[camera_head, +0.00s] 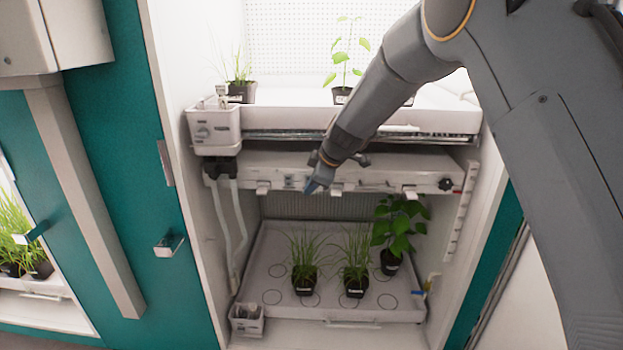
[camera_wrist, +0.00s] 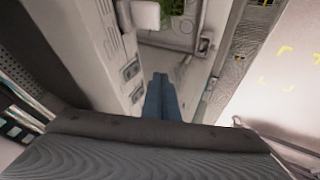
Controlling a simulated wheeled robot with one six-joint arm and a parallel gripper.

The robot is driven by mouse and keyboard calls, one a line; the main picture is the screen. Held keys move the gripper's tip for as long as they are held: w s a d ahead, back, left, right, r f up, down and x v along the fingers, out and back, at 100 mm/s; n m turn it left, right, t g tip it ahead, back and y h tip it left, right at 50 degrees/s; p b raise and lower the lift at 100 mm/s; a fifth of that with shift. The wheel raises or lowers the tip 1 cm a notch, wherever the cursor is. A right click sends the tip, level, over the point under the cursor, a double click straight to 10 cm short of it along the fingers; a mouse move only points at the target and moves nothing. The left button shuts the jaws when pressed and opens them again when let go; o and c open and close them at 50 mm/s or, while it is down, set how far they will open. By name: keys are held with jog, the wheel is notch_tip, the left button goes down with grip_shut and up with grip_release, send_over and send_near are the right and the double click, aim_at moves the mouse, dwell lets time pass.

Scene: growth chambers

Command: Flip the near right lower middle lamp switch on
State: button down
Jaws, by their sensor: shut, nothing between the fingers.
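The lower lamp housing (camera_head: 375,178) is a pale horizontal bar above the lower plants in the head view. Small switch-like fittings sit along its front; one (camera_head: 290,183) is just left of my gripper (camera_head: 318,186). My gripper is shut and empty, with its blue fingertips close to the housing's front. In the wrist view my gripper's blue fingers (camera_wrist: 163,92) point along the housing front, and two small rocker-like switches (camera_wrist: 130,70) (camera_wrist: 137,95) show just to their left. Contact between fingertips and a switch is not clear. I cannot tell which positions the switches are in.
White tabs (camera_head: 410,192) project below the housing, and a black knob (camera_head: 445,184) sits at its right end. A lower tray (camera_head: 350,312) holds potted plants. An upper tray (camera_head: 300,118) and white box (camera_head: 213,128) stand above. Chamber walls bound both sides.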

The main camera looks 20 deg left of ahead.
jog(key=shift+w+a+p, duration=0.2)
jog(key=shift+w+p, duration=0.15)
jog(key=shift+w, duration=0.5)
jog(key=shift+w+a+p, duration=0.15)
jog(key=shift+w+p, duration=0.2)
jog(key=shift+w, duration=0.5)
jog(key=shift+w+d+f+b, duration=0.1)
jog(key=shift+w+b, duration=0.05)
jog(key=shift+b, duration=0.2)
